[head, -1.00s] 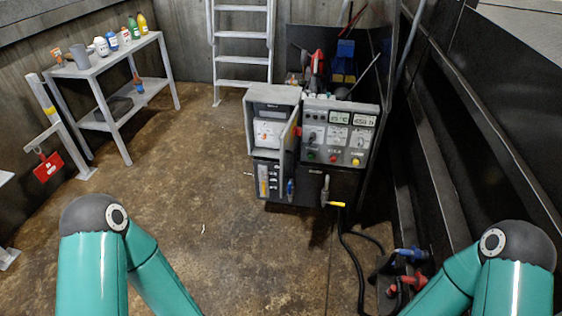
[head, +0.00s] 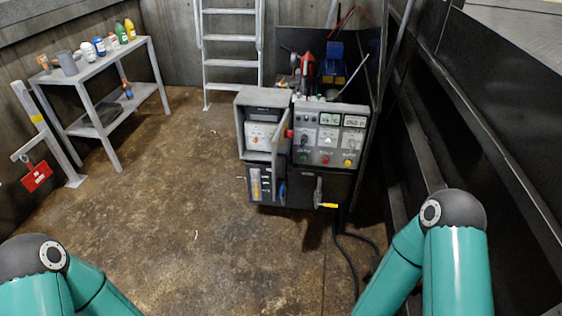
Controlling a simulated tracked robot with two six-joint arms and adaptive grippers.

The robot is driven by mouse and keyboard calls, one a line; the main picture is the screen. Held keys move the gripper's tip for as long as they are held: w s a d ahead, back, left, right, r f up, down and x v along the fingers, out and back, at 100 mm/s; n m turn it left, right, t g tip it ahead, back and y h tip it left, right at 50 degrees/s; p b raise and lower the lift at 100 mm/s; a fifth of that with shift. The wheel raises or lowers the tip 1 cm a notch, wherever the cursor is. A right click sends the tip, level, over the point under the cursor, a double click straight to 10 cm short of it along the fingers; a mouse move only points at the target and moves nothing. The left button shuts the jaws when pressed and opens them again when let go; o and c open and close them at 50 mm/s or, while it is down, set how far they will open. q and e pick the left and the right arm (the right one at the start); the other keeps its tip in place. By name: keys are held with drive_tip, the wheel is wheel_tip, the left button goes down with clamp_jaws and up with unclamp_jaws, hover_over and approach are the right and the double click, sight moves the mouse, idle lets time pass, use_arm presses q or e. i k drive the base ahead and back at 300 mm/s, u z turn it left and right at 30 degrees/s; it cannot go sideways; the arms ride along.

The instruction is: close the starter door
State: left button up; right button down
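The control cabinet (head: 325,160) stands right of centre against the dark wall, with displays, knobs and coloured buttons on its right panel. On its left is a grey starter box (head: 244,128), open at the front, with a pale label and parts inside. The starter door (head: 278,142) is a grey panel swung open, seen nearly edge-on, sticking out between the box and the button panel. My grippers are out of the picture.
A lever with a yellow grip (head: 328,206) juts out below the panel. Black cables (head: 346,262) hang to the floor. A shelf table (head: 95,66) with bottles stands at the left, near a red tag (head: 37,177). A ladder (head: 229,46) stands behind. The floor before the cabinet is clear.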

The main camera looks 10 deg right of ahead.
sight(280, 146)
drive_tip(key=u, duration=0.05)
drive_tip(key=i, duration=1.65)
drive_tip(key=z, duration=0.1)
